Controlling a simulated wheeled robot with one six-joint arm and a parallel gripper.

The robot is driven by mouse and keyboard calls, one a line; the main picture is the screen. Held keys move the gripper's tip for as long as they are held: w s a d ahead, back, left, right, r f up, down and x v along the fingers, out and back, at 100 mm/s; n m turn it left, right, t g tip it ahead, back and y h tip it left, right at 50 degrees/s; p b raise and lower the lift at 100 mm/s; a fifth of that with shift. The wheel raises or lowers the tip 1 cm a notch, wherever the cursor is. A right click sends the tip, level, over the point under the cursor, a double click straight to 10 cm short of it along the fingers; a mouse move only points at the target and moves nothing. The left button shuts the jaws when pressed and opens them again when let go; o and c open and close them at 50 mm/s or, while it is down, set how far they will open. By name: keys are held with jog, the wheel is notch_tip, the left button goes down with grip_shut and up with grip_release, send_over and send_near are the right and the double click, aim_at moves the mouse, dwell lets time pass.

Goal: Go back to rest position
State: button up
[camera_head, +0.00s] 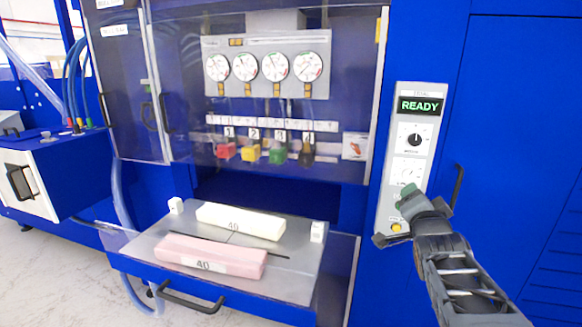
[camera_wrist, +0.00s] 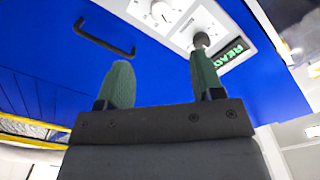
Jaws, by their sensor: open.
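My gripper (camera_head: 402,212) is raised at the right, in front of the lower part of the control panel (camera_head: 413,130). In the wrist view its two green fingers (camera_wrist: 158,85) stand apart with nothing between them. The panel's green display (camera_head: 419,106) reads READY and also shows in the wrist view (camera_wrist: 232,54). Behind the fingers in the wrist view are the panel's knobs and the blue cabinet front. A yellow button (camera_head: 396,227) sits low on the panel, just below the gripper. Whether the fingers touch the panel cannot be told.
The tray has a black handle (camera_head: 190,299). Another black handle (camera_head: 457,186) stands out from the blue cabinet door (camera_head: 520,130) near my gripper.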

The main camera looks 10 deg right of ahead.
notch_tip(320, 180, down, 8)
jog(key=s+n+g+y, duration=0.1)
jog(key=s+n+g, duration=0.2)
jog(key=g, duration=0.2)
jog(key=s+a+f+n+g+y+p, duration=0.1)
jog(key=s+a+n+g+y+p, duration=0.2)
jog(key=a, duration=0.7)
jog(key=s+a+f+n+g+y+p, duration=0.1)
jog(key=s+a+n+g+y+p, duration=0.3)
jog(key=a, duration=0.7)
jog(key=s+n+p, duration=0.2)
jog(key=n+p, duration=0.1)
jog(key=n, duration=0.1)
jog(key=shift+s+g, duration=0.3)
jog(key=shift+s, duration=0.05)
jog(key=shift+d, duration=0.1)
